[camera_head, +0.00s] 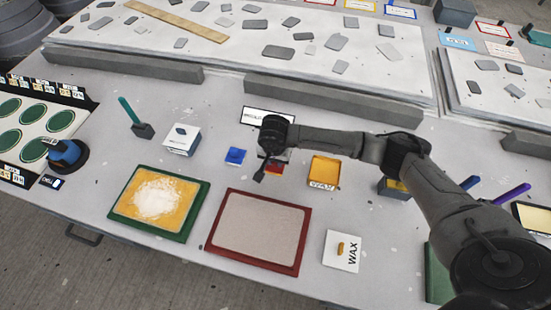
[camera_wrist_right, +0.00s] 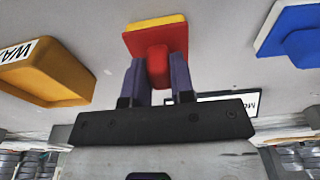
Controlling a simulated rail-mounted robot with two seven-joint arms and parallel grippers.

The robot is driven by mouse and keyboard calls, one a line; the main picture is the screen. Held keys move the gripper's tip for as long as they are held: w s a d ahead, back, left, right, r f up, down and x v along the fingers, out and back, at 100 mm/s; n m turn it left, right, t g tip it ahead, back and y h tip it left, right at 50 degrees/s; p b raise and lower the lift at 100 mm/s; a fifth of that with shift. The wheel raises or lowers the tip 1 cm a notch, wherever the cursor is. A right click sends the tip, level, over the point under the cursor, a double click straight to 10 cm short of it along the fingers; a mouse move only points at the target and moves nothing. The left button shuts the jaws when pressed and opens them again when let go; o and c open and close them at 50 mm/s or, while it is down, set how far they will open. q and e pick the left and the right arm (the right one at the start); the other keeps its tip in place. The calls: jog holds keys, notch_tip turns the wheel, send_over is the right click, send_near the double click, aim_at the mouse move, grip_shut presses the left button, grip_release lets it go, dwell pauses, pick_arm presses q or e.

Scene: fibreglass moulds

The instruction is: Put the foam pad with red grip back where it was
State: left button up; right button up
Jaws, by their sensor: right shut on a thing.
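The foam pad with red grip (camera_wrist_right: 155,24) has a yellow foam layer under a red plate and a red grip block. My right gripper (camera_wrist_right: 157,70) is shut on the red grip, one finger on each side. In the head view the right gripper (camera_head: 262,167) is above the middle of the table, and a little of the red and yellow pad (camera_head: 275,169) shows beside it. I cannot tell whether the pad touches the table. My left gripper is not in view.
A blue pad (camera_head: 236,156) lies left of my gripper and a yellow WAX tray (camera_head: 324,172) to its right. A red-framed tray (camera_head: 212,237) and a green-framed tray with white powder (camera_head: 118,205) are in front. A label card (camera_head: 254,114) lies behind.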

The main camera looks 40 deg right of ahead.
aim_at(274, 169)
jog(key=shift+f, duration=0.15)
jog(key=o, duration=0.6)
jog(key=shift+o, duration=1.1)
jog(key=shift+r, duration=0.55)
notch_tip(274, 169, up, 11)
jog(key=a+p, duration=0.1)
jog(key=shift+s+r, duration=0.15)
jog(key=shift+s, duration=0.25)
